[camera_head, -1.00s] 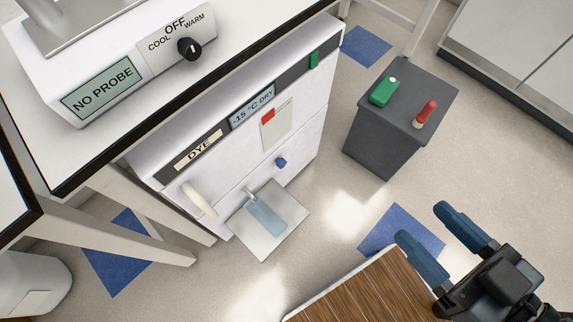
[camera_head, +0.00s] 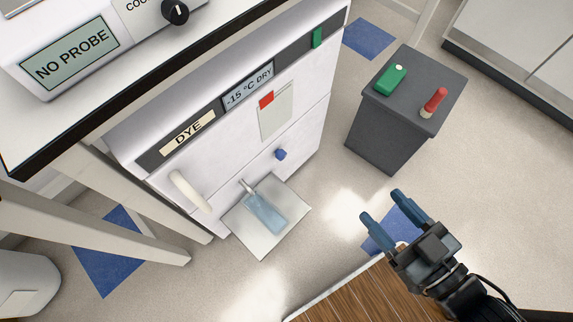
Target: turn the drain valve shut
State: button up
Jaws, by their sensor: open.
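A white under-bench unit labelled DYE (camera_head: 235,155) stands left of centre, its display reading -15 °C DRY. A small blue knob (camera_head: 281,154), which looks like the drain valve, sits low on its front; its exact turn position is too small to tell. A short metal spout (camera_head: 246,187) sticks out below and left of it. A pale blue bottle or bag (camera_head: 265,214) lies at the spout on a grey tray (camera_head: 262,245). My gripper (camera_head: 382,205) is open and empty, right of the unit and apart from the knob.
A dark grey box (camera_head: 385,140) with a green block (camera_head: 390,80) and a red-capped tube (camera_head: 434,102) stands right of the unit. A wooden top (camera_head: 365,298) lies below my gripper. Open floor separates gripper and unit. A white handle (camera_head: 190,190) projects from the unit.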

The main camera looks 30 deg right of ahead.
jog(key=w+d+f+n+t+y+b, duration=0.1)
jog(key=w+f+b, duration=0.35)
jog(key=f, duration=0.55)
jog(key=w+f+b, duration=0.3)
jog(key=w+f, duration=0.3)
jog(key=f, duration=0.3)
jog(key=n+y+b, duration=0.1)
jog(key=y+b, duration=0.2)
jog(key=b, duration=0.5)
send_near(284, 157)
jog(key=shift+b+x, duration=0.85)
jog(key=shift+x, duration=3.45)
jog(key=shift+a, duration=0.1)
jog(key=shift+c, duration=0.4)
jog(key=c, duration=1)
jog(key=shift+o, duration=0.2)
